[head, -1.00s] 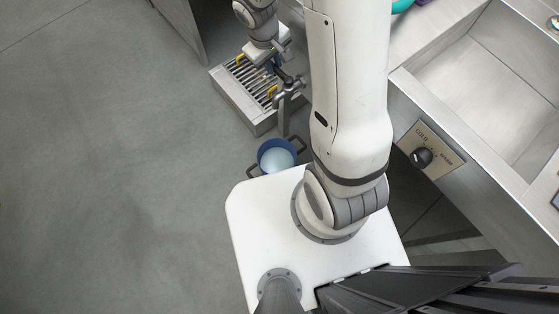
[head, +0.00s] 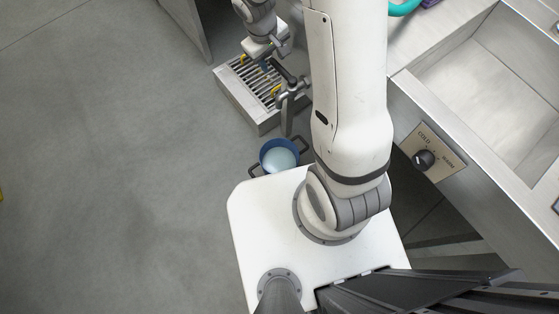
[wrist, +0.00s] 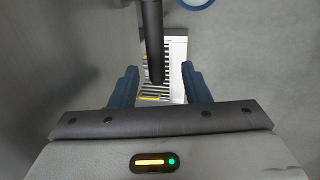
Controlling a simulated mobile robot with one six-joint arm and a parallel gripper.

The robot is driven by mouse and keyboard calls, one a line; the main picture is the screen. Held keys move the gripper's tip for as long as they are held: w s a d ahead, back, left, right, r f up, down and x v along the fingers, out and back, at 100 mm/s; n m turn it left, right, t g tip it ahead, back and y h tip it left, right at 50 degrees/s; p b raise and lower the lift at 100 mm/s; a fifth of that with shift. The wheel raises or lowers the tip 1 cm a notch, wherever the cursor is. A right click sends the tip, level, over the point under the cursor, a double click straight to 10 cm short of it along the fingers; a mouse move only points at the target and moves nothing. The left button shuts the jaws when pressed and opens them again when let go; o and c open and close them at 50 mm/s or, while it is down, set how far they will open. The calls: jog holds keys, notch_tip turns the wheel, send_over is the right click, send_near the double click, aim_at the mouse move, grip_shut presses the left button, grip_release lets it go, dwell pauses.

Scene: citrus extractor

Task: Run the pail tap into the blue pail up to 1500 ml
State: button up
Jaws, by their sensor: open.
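The blue pail (head: 279,157) stands upright on the floor just beyond my white base, with dark handles at its sides. Its inside looks pale blue; I cannot read a level. The grey pail tap (head: 287,98) rises beside the drain grate, above the pail's far side. A dark bar (wrist: 153,40), seemingly the tap's lever, runs between my open blue fingers in the wrist view, with gaps at both sides. My gripper (wrist: 160,86) holds nothing. In the head view it is small and partly hidden above the grate. The pail's rim (wrist: 197,3) shows at the wrist view's top edge.
A raised metal box with a slatted grate (head: 238,92) and yellow parts lies under my gripper. A steel sink (head: 490,80) and a panel with a black knob (head: 424,160) stand on the right. The floor (head: 110,160) on the left is clear.

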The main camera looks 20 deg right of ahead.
jog(key=shift+w+a, duration=0.4)
jog(key=shift+w, duration=0.3)
jog(key=shift+w+a, duration=0.35)
jog(key=shift+w, duration=0.3)
jog(key=shift+w+a, duration=0.4)
jog(key=shift+w, duration=0.3)
notch_tip(320, 180, up, 8)
jog(key=a+p, duration=0.1)
jog(key=p, duration=0.1)
jog(key=shift+s+a+f, duration=0.2)
jog(key=shift+s, duration=0.1)
jog(key=s+d+r+m+t+y+p, duration=0.1)
jog(key=s+d+r+m+p, duration=0.1)
jog(key=s+r+p, duration=0.5)
jog(key=s+d+r+m+y+p, duration=0.1)
jog(key=s+d+r+m+p, duration=0.2)
jog(key=s+r+p, duration=0.5)
jog(key=s+r, duration=0.2)
jog(key=r, duration=0.4)
jog(key=s+d+r, duration=0.1)
jog(key=s+r, duration=0.2)
jog(key=r, duration=0.4)
jog(key=shift+s+d+r+t, duration=0.2)
jog(key=shift+s+t, duration=0.05)
jog(key=shift+t, duration=0.15)
